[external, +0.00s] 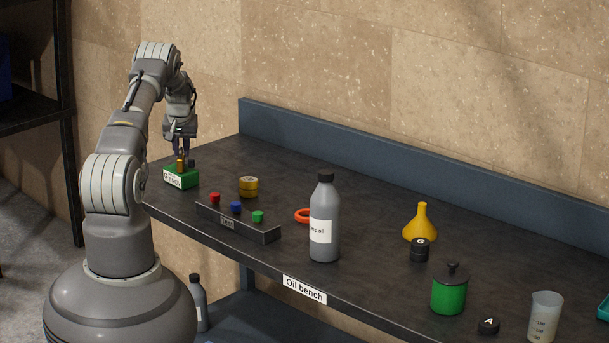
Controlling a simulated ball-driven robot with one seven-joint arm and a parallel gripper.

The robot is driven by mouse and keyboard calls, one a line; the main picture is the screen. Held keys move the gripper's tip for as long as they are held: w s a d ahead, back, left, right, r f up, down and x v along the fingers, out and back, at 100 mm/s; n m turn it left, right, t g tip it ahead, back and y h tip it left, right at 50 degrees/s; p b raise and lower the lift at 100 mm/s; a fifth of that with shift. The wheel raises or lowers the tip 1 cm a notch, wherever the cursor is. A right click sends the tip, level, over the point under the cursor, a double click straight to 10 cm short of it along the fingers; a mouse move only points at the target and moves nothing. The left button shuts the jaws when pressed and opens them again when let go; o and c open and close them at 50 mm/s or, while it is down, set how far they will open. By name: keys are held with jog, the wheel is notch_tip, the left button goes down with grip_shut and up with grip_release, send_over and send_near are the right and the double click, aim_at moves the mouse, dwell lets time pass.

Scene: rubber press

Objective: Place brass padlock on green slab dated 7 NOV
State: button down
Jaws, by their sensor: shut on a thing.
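A green slab (183,182) lies at the far left end of the bench, with a white label on its front; the label's small text seems to end in NOV. My gripper (181,158) points down right over the slab. It is shut on a small brass-yellow thing (180,166), which looks like the brass padlock. The padlock is at the slab's top; I cannot tell whether it touches it. The fingers partly hide it. A small dark piece (190,163) shows beside it.
Close to the right are a yellow round tin (249,186) and a dark rack (238,223) with red, blue and green knobs. A grey oil bottle (324,225), an orange ring (303,215), a yellow funnel (421,224) and a green pot (449,293) stand further right. The back of the bench is clear.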

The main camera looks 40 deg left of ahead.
jog(key=shift+f, duration=0.1)
jog(key=shift+f, duration=0.15)
jog(key=c, duration=1)
grip_release()
